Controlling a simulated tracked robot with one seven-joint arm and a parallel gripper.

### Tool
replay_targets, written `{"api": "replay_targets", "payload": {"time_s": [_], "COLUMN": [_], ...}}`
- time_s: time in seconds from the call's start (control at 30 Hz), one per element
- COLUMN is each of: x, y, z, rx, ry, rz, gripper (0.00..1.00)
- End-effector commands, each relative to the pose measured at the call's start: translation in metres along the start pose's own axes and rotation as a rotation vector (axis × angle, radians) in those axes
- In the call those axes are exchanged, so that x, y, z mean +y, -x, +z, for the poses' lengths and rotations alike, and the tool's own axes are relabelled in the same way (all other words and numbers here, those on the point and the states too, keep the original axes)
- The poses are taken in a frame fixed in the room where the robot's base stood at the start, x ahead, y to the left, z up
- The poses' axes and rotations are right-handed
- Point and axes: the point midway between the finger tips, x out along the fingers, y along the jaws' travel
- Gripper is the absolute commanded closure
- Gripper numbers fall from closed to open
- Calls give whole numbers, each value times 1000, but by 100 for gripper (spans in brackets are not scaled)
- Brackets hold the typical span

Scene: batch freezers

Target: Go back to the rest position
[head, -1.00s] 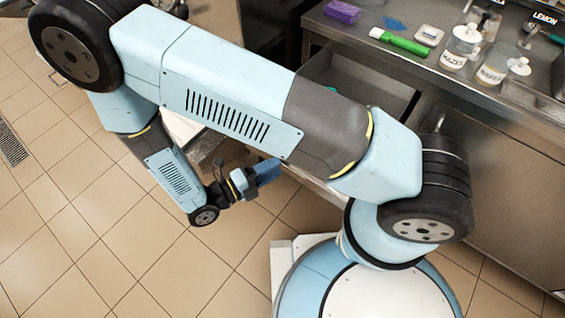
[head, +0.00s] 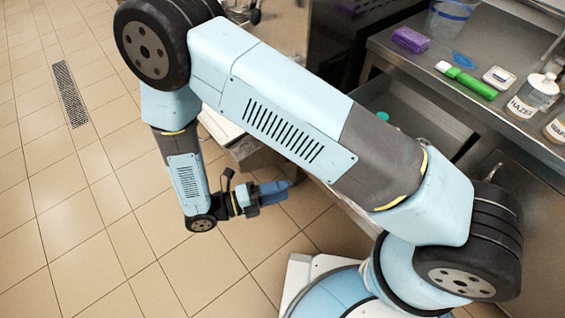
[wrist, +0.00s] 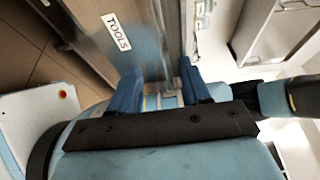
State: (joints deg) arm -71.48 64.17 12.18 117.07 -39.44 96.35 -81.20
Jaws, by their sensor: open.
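My gripper (head: 277,190) hangs low in the head view, over the tiled floor and left of the steel counter, below my folded arm. It holds nothing that I can see there. In the wrist view its two blue fingers (wrist: 157,92) stand apart. A blurred blue patch lies beyond them, and I cannot tell what it is. Behind it shows a steel front with a label reading TOOLS (wrist: 116,32).
An open drawer (head: 405,100) juts out below. Floor (head: 90,220) at the left is clear, with a grate (head: 70,94).

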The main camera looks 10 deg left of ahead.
Motion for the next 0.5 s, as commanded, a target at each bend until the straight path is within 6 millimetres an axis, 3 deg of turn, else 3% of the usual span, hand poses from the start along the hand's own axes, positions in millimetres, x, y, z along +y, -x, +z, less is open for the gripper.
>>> {"api": "replay_targets", "payload": {"time_s": [0.27,0.5], "x": [-2,-36], "y": [0,-16], "z": [1,22], "rx": [6,123], "ry": [-8,-150], "rz": [5,83], "gripper": [53,53]}}
